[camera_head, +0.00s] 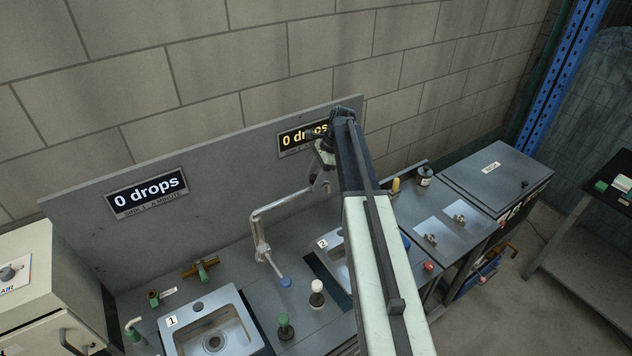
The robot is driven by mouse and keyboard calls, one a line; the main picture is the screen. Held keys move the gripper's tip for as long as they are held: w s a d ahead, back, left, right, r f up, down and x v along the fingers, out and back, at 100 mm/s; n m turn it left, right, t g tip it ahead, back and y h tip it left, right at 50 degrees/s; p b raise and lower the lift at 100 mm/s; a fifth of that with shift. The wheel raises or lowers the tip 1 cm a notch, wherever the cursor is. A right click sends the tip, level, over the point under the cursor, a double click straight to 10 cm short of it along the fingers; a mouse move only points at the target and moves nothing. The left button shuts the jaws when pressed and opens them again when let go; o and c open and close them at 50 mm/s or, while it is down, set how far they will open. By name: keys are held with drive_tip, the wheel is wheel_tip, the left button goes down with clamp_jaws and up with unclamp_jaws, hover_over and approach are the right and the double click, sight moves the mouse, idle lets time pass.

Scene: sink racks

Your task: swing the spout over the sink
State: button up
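A grey metal spout (279,204) rises from a post on the counter between two sinks. Its upper arm runs right, towards the wall side of sink 2. A lever with a blue tip (286,282) reaches forward from the foot of the post. Sink 1 (242,333) is at the lower left. Sink 2 (327,257) is mostly hidden by my arm. My gripper (321,181) is at the far end of my arm, close to the right end of the spout. Contact with it and the state of the fingers cannot be made out.
A grey back panel (225,170) with two "0 drops" displays (147,194) stands behind the counter. Green (285,327) and white-topped (317,293) knobs stand between the sinks. A brass valve (201,269) is behind sink 1. A grey box (495,172) is at right.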

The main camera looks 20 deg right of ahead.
clamp_jaws()
drive_tip(key=shift+w, duration=0.1)
idle(1.2)
